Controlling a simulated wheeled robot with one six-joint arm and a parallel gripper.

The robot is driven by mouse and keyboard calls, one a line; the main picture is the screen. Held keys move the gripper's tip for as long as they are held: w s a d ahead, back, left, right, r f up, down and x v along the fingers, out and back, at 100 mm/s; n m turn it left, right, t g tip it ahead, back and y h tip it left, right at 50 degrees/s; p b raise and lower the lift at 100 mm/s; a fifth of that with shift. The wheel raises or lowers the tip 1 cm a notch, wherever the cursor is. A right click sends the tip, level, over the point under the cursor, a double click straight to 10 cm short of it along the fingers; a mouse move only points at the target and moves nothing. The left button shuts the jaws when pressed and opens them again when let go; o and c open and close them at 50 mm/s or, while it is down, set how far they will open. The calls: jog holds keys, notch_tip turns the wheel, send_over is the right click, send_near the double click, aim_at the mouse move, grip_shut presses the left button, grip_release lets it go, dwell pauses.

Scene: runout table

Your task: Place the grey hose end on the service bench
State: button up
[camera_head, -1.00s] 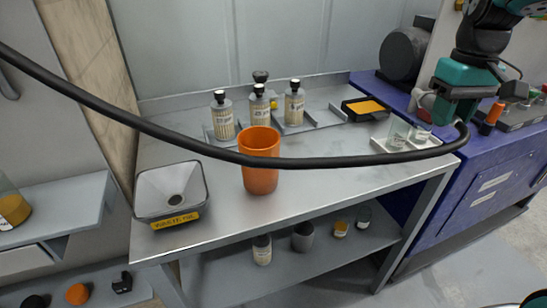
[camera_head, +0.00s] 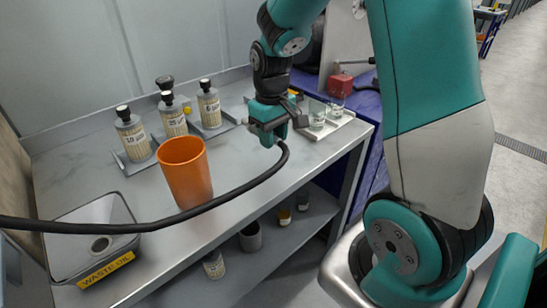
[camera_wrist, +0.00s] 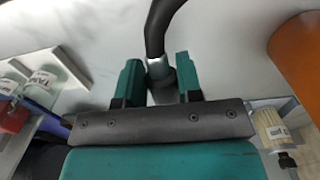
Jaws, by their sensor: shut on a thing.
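My gripper (camera_head: 272,138) points down over the right part of the grey-topped bench (camera_head: 236,160). It is shut on the grey hose end (camera_wrist: 160,80), a grey collar between the two green fingers in the wrist view. The black hose (camera_head: 222,200) runs from the gripper leftward in a sagging curve, passing in front of the orange cup and the waste oil tray. The hose end looks to be above the top; the height of the gap cannot be told. The fingers partly hide the hose end in the head view.
The orange cup (camera_head: 187,175) stands left of my gripper. Several labelled bottles (camera_head: 172,115) stand behind it in a rack. A waste oil tray (camera_head: 95,225) is at the front left. A white tray with glass jars (camera_head: 318,118) lies close on the gripper's right.

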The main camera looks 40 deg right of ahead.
aim_at(274, 166)
jog(key=shift+f, duration=3.2)
jog(key=shift+f, duration=0.1)
jog(key=shift+f+b, duration=0.15)
jog(key=shift+b, duration=0.2)
jog(key=o, duration=1.1)
jog(key=shift+c, duration=0.2)
